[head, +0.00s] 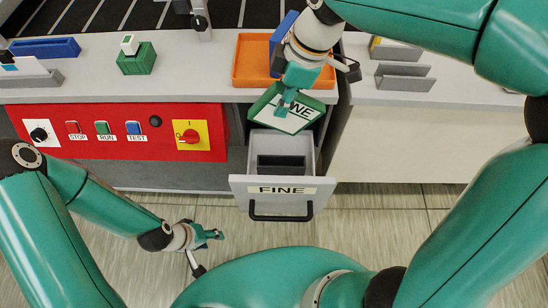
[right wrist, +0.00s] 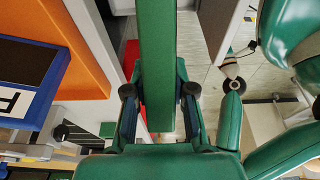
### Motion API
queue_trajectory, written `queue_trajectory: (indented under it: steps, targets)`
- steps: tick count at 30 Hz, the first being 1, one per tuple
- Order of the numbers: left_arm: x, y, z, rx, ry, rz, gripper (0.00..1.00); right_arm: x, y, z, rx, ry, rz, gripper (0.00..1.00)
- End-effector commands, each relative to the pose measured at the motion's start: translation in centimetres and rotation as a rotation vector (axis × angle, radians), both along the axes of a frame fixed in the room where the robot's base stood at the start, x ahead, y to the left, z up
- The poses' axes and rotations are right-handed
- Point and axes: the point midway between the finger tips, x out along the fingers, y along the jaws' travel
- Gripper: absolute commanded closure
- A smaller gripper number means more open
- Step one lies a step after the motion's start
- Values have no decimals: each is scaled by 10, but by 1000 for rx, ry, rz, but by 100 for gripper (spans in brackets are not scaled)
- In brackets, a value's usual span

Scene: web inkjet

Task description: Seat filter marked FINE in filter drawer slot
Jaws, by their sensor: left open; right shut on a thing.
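The green-framed filter (head: 302,119) has a white face with a label that reads as FINE, partly covered by my gripper. My right gripper (head: 287,101) is shut on it and holds it tilted above the back of the open drawer. In the right wrist view the filter's green edge (right wrist: 157,60) stands between both fingers. The grey filter drawer (head: 240,186) is pulled out and bears a FINE label (head: 283,190) and a black handle. A dark slot (head: 281,165) shows inside it, with nothing seen in it. My left gripper (head: 212,237) is open and empty, low to the left of the drawer.
An orange tray (head: 243,70) behind the filter holds a blue-framed filter (right wrist: 50,85). A red panel (head: 90,150) with buttons and a yellow switch plate lies left of the drawer. A grey holder (head: 405,80) stands on the right counter. Floor in front is clear.

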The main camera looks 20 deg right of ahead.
Motion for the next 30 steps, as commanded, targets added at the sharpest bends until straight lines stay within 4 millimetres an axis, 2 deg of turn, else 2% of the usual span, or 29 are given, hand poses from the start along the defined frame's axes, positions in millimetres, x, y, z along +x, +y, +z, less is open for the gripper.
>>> queue_trajectory:
  steps: [5,8,11,21,25,30]
  targets:
    - [0,0,-1,0,0,0,51,0,0,-4,0,0,0,100]
    - [0,0,-3,0,0,0,51,0,0,-16,-1,2,1,100]
    - [0,0,-7,0,0,0,51,-1,0,-37,-2,5,1,100]
    - [0,0,-18,0,0,0,51,-1,0,-126,-1,5,0,100]
    - [0,0,-20,0,0,0,51,-1,0,-148,-1,2,1,100]
    - [0,0,-21,0,0,0,51,0,0,-159,0,0,0,100]
